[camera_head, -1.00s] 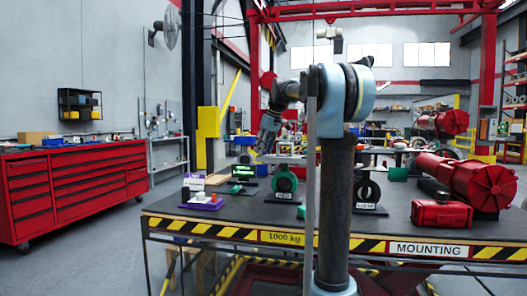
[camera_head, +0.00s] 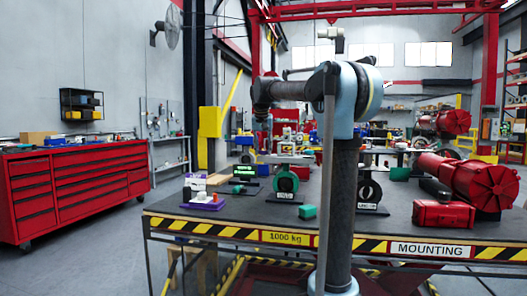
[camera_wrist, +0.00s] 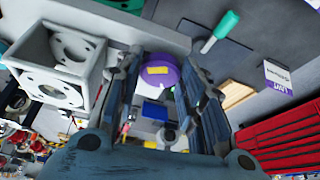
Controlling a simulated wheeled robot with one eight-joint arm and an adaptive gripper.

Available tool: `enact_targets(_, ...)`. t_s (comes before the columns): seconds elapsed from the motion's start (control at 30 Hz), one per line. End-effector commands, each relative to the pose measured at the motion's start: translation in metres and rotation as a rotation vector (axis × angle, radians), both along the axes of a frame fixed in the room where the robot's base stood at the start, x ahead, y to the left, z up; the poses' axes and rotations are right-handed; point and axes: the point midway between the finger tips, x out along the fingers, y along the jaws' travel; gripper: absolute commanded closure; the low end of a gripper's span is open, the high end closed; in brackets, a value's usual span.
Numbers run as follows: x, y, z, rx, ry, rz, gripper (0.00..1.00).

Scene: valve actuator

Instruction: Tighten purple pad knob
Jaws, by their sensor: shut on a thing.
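The purple pad knob (camera_wrist: 160,68) is a round purple disc with a yellow mark on its face, in the upper middle of the wrist view. It sits between the two fingers of my gripper (camera_wrist: 160,78), which are shut on it. The fingers reach up from the bottom of that view, one on each side of the knob. What the knob is fixed to is largely hidden. In the head view I cannot make out the gripper or the knob clearly; my arm reaches to the left over the table.
A pale bracket with round holes (camera_wrist: 65,65) stands close left of my gripper in the wrist view. A green-handled tool (camera_wrist: 220,30) and a white card (camera_wrist: 278,78) lie to the right. In the head view, red actuators (camera_head: 470,180) crowd the table's right; a red cabinet (camera_head: 70,190) stands left.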

Motion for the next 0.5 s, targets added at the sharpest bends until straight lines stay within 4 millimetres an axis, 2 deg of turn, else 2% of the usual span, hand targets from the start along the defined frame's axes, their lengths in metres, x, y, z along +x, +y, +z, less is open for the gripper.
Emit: enact_targets(0.5, 0.0028, 0.0049, 0.0003, 0.001, -0.002, -0.412, 0.87)
